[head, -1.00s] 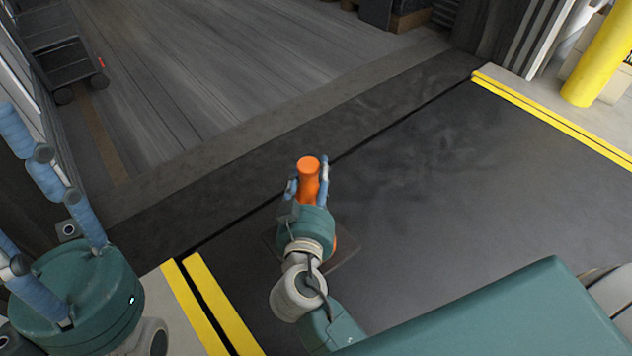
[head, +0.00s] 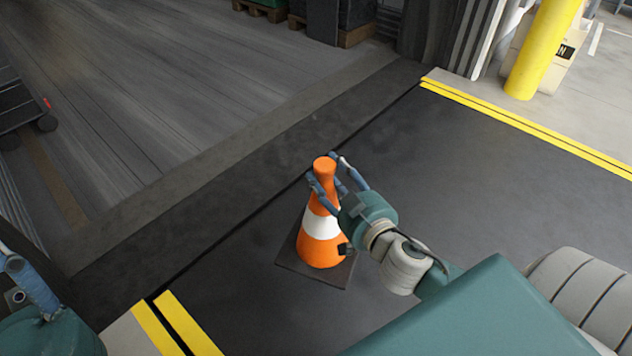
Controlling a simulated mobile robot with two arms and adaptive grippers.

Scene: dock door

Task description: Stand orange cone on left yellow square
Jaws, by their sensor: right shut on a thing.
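The orange cone (head: 317,245) has a white band and a dark square base. It stands upright, with its base at or close to the dark floor; I cannot tell if there is a gap. My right gripper (head: 329,175) is shut on the cone's narrow top, its fingers around it from the right. My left gripper (head: 32,285) is cut off at the lower left edge, away from the cone. Only part of it shows, so its opening is unclear. No yellow square is in view.
Yellow floor stripes run at the lower left (head: 185,322) and the upper right (head: 530,128). A yellow post (head: 540,50) stands at the upper right. A dark cart (head: 22,110) is at the left, and pallets (head: 262,8) are at the back. The dark floor right of the cone is clear.

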